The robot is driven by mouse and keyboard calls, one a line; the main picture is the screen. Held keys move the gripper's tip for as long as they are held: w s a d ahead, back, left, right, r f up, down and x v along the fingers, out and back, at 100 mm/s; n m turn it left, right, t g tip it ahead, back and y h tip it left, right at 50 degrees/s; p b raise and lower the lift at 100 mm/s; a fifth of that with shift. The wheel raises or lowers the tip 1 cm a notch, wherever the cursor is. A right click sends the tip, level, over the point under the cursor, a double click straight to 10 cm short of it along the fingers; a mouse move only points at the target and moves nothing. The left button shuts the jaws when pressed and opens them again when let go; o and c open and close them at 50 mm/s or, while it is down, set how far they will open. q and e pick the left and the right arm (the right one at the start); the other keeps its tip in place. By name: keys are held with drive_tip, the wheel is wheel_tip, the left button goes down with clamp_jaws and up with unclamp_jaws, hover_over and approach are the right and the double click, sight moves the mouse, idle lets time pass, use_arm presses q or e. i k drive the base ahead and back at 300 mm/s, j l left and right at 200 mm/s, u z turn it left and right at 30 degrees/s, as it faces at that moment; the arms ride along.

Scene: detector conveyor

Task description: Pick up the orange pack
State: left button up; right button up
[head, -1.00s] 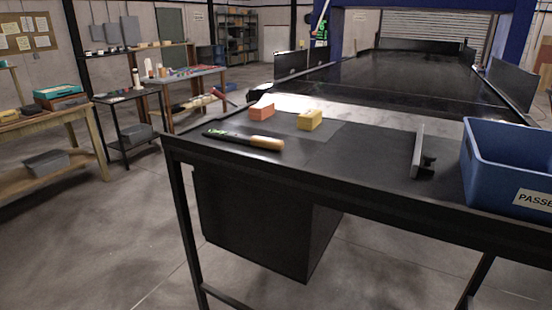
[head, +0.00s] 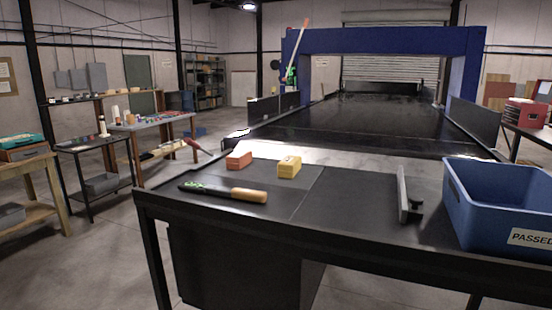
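The orange pack (head: 239,160) is a small block lying near the back left of the dark table (head: 330,213) in front of the conveyor. A yellow pack (head: 289,167) lies just to its right, with a gap between them. A dark baton-like tool with a tan end (head: 224,192) lies in front of both packs. Neither of my grippers shows in the head view.
A blue bin marked PASSED (head: 460,212) stands at the table's right end. A thin upright plate with a bracket (head: 405,196) is left of it. The conveyor (head: 375,118) runs back under a blue arch (head: 380,40). Work tables (head: 160,125) stand at the left.

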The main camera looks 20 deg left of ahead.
sight(239, 160)
drive_tip(key=j+z, duration=0.4)
drive_tip(key=j, duration=0.65)
drive_tip(key=j+z, duration=0.35)
drive_tip(key=j, duration=0.7)
drive_tip(key=k, duration=0.05)
